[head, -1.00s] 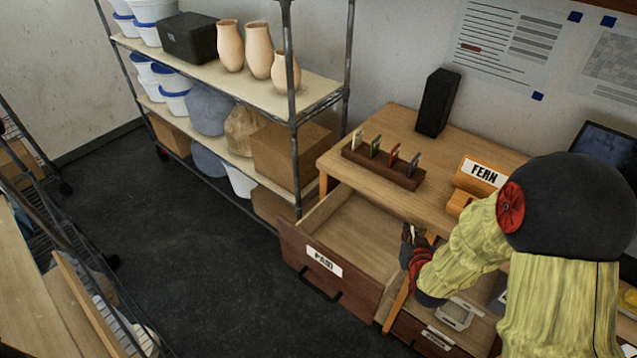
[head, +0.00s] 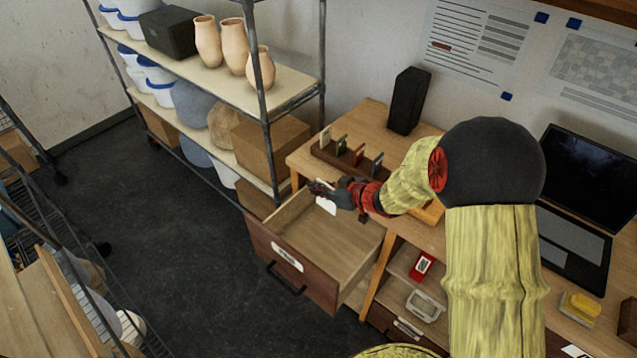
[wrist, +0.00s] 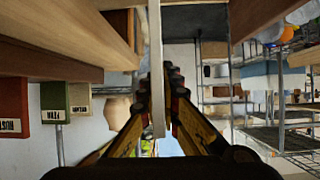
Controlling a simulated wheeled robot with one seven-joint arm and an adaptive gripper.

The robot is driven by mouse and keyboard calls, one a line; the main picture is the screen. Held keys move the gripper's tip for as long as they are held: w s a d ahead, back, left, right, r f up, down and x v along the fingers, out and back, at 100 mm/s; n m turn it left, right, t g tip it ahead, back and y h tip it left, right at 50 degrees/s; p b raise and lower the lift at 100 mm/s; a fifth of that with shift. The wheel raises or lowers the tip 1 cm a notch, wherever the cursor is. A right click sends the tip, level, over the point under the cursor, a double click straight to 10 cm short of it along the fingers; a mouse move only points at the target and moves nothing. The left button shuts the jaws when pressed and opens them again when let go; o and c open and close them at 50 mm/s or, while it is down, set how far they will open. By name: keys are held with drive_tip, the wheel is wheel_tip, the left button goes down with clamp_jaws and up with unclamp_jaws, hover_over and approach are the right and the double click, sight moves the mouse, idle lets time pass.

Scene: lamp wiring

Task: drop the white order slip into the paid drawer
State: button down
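The paid drawer (head: 335,247) is pulled out from the desk and looks empty. Its front carries a white label (head: 288,257) and a dark handle. My gripper (head: 322,190) is above the back left part of the drawer. It is shut on the white order slip (head: 326,206), which hangs down from the fingers over the drawer opening. In the wrist view, the slip (wrist: 156,70) shows edge-on as a thin pale strip between the two fingertips (wrist: 160,100). Whether the slip's lower edge is below the drawer rim I cannot tell.
A wooden rack with several small tags (head: 350,158) and a black speaker (head: 408,100) stand on the desk. A laptop (head: 585,190) is at the right. The dark floor in front is clear.

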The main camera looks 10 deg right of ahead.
sight(317, 199)
drive_tip(key=shift+s+d, duration=0.15)
drive_tip(key=shift+d, duration=0.1)
drive_tip(key=shift+f, duration=0.15)
wheel_tip(317, 199, down, 6)
drive_tip(key=b, duration=0.6)
drive_tip(key=shift+r+b, duration=0.2)
drive_tip(key=shift+b, duration=0.15)
drive_tip(key=c, duration=2)
unclamp_jaws()
drive_tip(key=shift+o, duration=0.2)
drive_tip(key=v, duration=1.2)
